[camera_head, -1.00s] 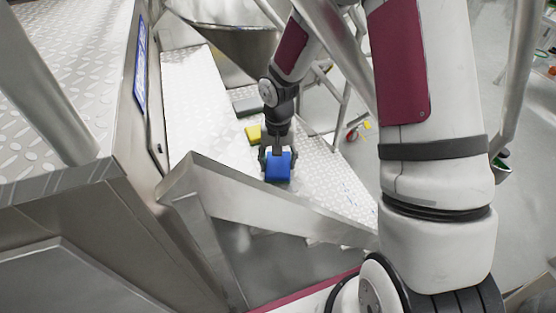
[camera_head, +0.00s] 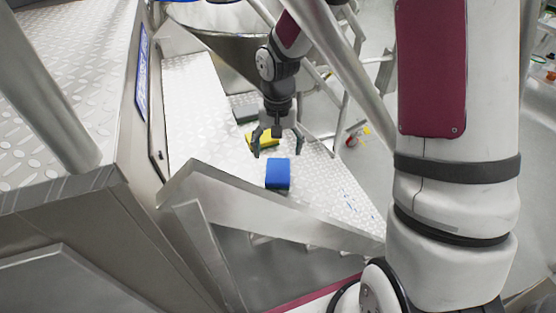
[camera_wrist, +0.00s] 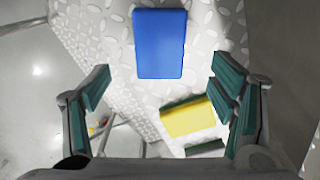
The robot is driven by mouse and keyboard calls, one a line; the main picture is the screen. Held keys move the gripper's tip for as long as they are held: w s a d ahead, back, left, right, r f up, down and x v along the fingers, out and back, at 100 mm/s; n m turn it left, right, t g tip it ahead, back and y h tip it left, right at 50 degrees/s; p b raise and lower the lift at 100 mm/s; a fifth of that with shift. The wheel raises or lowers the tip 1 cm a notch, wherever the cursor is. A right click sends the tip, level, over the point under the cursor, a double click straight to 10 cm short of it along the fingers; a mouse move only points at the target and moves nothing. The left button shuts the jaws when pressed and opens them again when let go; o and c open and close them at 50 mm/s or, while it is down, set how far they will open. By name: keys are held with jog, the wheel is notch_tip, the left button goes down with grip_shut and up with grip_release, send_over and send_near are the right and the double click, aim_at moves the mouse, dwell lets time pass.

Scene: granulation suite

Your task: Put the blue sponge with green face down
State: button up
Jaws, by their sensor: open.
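The blue sponge (camera_head: 278,174) lies on the metal tread-plate step (camera_head: 195,100), near its front edge. In the wrist view the blue sponge (camera_wrist: 160,44) shows its blue face up, at the top of the picture beyond the fingers. Its green face does not show. My gripper (camera_head: 277,149) is open and empty, above and behind the sponge in the head view, apart from it.
A yellow sponge with a dark green layer (camera_wrist: 190,117) lies on the step close by; it also shows in the head view (camera_head: 262,140). A metal rail (camera_head: 245,208) crosses in front of the step.

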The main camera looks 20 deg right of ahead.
jog(key=shift+r, duration=2.25)
